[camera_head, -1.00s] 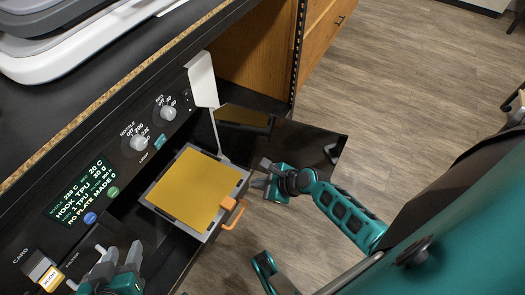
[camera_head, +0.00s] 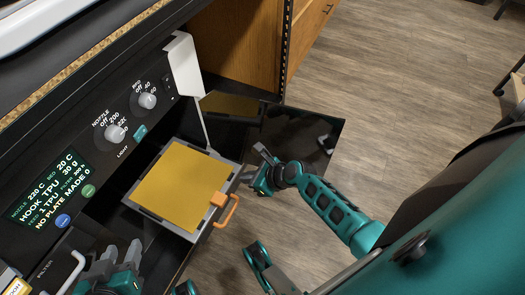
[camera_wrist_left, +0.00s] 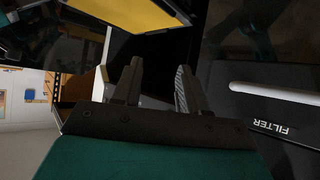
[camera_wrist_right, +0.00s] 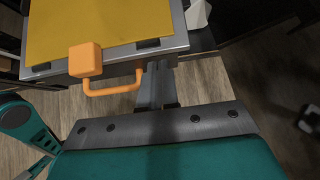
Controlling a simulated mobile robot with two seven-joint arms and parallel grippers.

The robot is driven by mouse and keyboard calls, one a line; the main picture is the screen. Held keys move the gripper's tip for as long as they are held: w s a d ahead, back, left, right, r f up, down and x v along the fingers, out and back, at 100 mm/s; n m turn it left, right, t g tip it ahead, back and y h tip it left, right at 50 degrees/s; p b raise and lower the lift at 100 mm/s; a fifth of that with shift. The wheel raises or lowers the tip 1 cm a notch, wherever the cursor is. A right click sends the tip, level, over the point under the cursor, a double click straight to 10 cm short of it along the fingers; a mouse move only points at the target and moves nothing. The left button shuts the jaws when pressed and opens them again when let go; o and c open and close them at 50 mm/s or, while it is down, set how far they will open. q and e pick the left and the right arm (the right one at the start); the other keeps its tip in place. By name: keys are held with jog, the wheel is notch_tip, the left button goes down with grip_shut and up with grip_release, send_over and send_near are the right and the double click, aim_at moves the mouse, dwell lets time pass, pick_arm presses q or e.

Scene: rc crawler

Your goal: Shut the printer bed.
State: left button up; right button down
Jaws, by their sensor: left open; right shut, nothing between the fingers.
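The printer bed (camera_head: 183,186) is slid out of the printer, a grey tray with a yellow plate on top. An orange handle (camera_head: 229,212) is on its front edge. My right gripper (camera_head: 257,163) is shut and empty beside the bed's front edge, to the right of the handle in the head view. In the right wrist view the fingers (camera_wrist_right: 157,88) are together by the front wall, beside the orange handle (camera_wrist_right: 112,88); contact cannot be told. My left gripper (camera_head: 106,262) is open and empty near the filter panel. The left wrist view shows its parted fingers (camera_wrist_left: 158,85).
The printer's control panel (camera_head: 85,165) has knobs, a display and buttons. A dark glossy door (camera_head: 290,135) stands open beyond the bed. A light bar handle (camera_head: 70,272) marked FILTER is next to my left gripper. Open floor lies to the right.

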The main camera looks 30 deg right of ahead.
jog(key=shift+w+a, duration=0.4)
jog(key=shift+w, duration=0.25)
pick_arm(q)
jog(key=shift+w+d+r, duration=0.3)
jog(key=shift+w, duration=0.05)
pick_arm(e)
jog(key=shift+w+a, duration=0.1)
jog(key=shift+w, duration=0.1)
